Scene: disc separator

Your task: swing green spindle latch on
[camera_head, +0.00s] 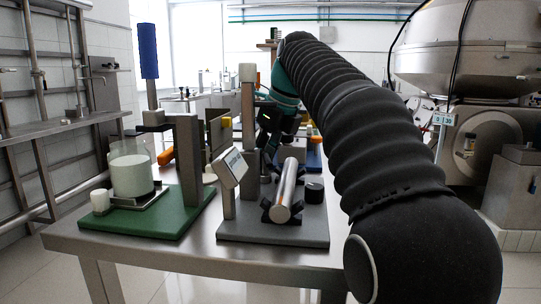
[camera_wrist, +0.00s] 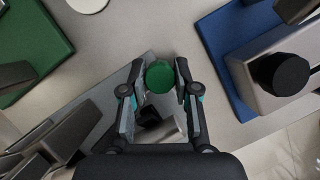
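A round green knob (camera_wrist: 160,76) shows in the wrist view between the two fingertips of my gripper (camera_wrist: 160,72). The fingers stand apart, one on each side of it, with little or no gap. I cannot tell whether they press on it. Any arm of the latch below the knob is hidden. In the head view my gripper (camera_head: 277,120) is a dark shape behind the grey post, at the far side of the bench, and the green knob cannot be made out there.
A grey plate (camera_head: 262,230) with a steel cylinder (camera_head: 287,192) stands at the bench front. A green base (camera_head: 150,222) with a white-filled beaker (camera_head: 131,172) is left of it. In the wrist view a blue base (camera_wrist: 222,75) with a black knob (camera_wrist: 281,73) lies to the right.

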